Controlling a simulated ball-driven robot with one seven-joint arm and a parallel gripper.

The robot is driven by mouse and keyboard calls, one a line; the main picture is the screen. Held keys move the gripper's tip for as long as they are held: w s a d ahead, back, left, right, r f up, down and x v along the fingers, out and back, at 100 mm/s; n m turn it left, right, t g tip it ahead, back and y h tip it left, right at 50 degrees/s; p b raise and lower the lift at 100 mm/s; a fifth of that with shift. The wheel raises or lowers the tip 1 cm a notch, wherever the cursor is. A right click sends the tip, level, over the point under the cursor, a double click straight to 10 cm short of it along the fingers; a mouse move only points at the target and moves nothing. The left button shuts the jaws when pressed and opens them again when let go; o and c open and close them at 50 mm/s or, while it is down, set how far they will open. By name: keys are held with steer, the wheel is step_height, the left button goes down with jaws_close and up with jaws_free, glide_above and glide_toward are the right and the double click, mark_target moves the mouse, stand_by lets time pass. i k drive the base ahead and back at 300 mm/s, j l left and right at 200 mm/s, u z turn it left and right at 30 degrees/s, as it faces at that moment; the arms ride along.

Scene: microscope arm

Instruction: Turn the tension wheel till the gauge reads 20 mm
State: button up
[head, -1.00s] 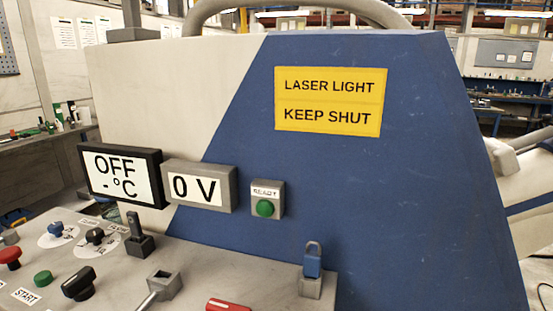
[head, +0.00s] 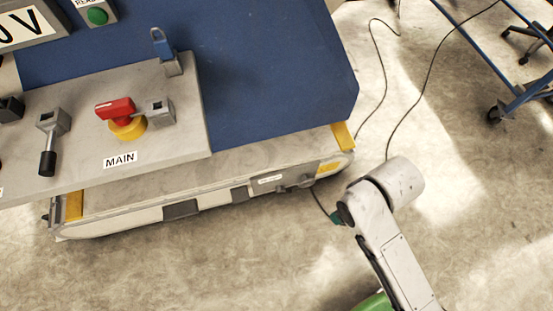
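Neither a tension wheel nor a gauge with a millimetre reading can be made out in the head view. My white arm shows at the lower right, with its rounded joint over the floor beside the machine. My gripper is not in view. The control panel (head: 185,140) of the blue machine (head: 280,75) fills the upper left. It carries a red switch handle (head: 115,110) on a yellow base, above a label reading MAIN.
A lever with a black grip (head: 48,163) and a green button (head: 97,16) are at the left. Cables (head: 377,55) lie on the floor. A wheeled blue frame (head: 505,105) stands at right. Part of a green object (head: 373,302) shows at the bottom.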

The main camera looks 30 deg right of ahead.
mark_target(306, 182)
steer(key=k+l, duration=0.1)
steer(key=k, duration=1.35)
steer(key=i+j+z, duration=0.15)
steer(key=i+j, duration=0.25)
steer(key=i+j+z, duration=0.15)
steer(key=i+j, duration=0.25)
steer(key=i+j+z, duration=0.15)
steer(key=i+j, duration=0.25)
steer(key=j, duration=0.2)
steer(key=i+j+z, duration=0.15)
steer(key=i+j, duration=0.2)
steer(key=j, duration=0.2)
